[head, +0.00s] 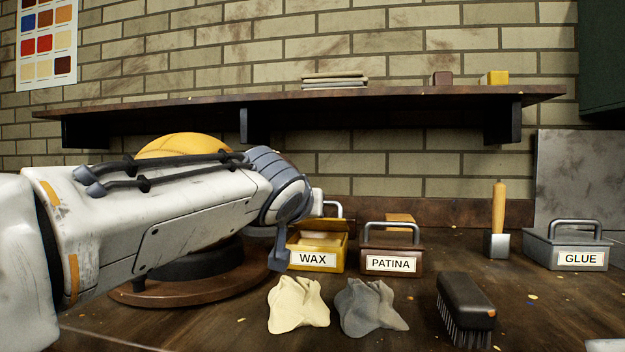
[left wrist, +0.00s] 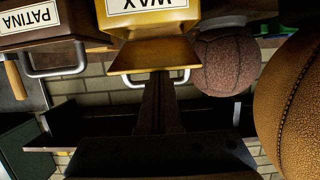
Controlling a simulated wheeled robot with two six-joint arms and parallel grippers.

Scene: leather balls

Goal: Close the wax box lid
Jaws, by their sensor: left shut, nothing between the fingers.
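The yellow wax box (head: 318,260) stands on the bench with its labelled front facing me and pale contents showing. Its lid (head: 322,225) is raised at the back, with the metal handle behind it. In the left wrist view, upside down, the box (left wrist: 150,24) is at the top and the raised lid (left wrist: 152,55) below its label. My left gripper (left wrist: 160,88) is shut and empty, its dark fingers close to the lid's edge; I cannot tell if they touch. In the head view my left wrist hides most of it. My right gripper is not in view.
The closed patina box (head: 391,250) stands just right of the wax box. Cream and grey cloths (head: 298,305) lie in front. A brush (head: 465,310) and the glue box (head: 567,249) are further right. In the left wrist view, leather balls (left wrist: 224,65) are beside the wax box. A shelf (head: 300,98) hangs above.

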